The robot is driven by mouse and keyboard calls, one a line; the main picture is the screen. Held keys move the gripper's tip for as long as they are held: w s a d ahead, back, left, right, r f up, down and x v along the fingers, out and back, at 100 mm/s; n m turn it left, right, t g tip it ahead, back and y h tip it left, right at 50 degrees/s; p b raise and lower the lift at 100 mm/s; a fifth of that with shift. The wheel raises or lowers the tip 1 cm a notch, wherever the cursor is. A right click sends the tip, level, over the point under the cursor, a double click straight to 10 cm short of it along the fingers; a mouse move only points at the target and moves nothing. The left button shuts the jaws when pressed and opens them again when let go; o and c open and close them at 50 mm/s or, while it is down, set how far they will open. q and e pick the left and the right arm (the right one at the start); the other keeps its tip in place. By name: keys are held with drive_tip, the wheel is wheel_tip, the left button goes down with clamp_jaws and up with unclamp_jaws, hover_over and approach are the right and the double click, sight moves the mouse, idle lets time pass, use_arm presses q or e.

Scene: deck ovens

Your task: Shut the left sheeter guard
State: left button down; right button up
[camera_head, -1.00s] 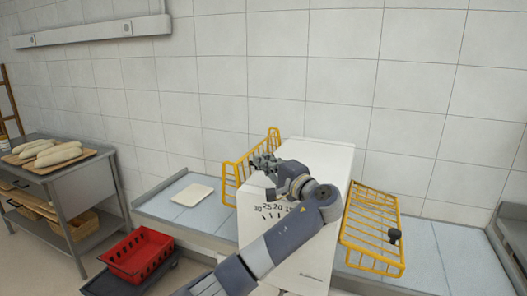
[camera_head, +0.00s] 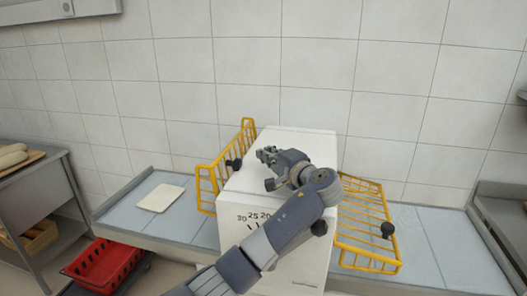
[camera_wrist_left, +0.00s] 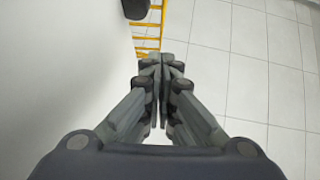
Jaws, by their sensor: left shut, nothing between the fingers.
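The left sheeter guard (camera_head: 209,178), a yellow wire frame with a black knob (camera_head: 233,163), stands steeply tilted at the left side of the white sheeter body (camera_head: 258,193). My left gripper (camera_head: 264,154) is above the body's top, just right of the guard, shut and empty. In the left wrist view, the shut fingertips (camera_wrist_left: 162,62) point towards the yellow bars (camera_wrist_left: 147,43), and the dark knob (camera_wrist_left: 135,8) is at the top edge. Contact with the guard cannot be told. My right gripper is out of view.
The right yellow guard (camera_head: 367,213) slopes down over the right bed, with a black knob (camera_head: 387,230). A pale slab (camera_head: 160,198) lies on the left bed (camera_head: 125,217). A red crate (camera_head: 103,265) and a bread table (camera_head: 45,185) are at left. The tiled wall (camera_head: 310,60) is behind.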

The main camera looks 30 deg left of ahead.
sight(235, 144)
use_arm(q)
drive_tip(key=x, duration=0.2)
drive_tip(key=shift+a+r+p, duration=0.2)
drive_tip(key=shift+a+p, duration=0.1)
drive_tip(key=shift+p, duration=0.05)
drive_tip(key=p+x, duration=0.1)
drive_tip(key=x, duration=0.3)
drive_tip(key=shift+f, duration=0.1)
drive_tip(key=a, duration=0.1)
drive_tip(key=a+p, duration=0.2)
drive_tip(key=shift+s+a+f, duration=0.1)
drive_tip(key=shift+a+f, duration=0.05)
drive_tip(key=shift+f, duration=0.15)
drive_tip(key=shift+s+a+f, duration=0.15)
drive_tip(key=shift+a, duration=0.4)
drive_tip(key=shift+f, duration=0.1)
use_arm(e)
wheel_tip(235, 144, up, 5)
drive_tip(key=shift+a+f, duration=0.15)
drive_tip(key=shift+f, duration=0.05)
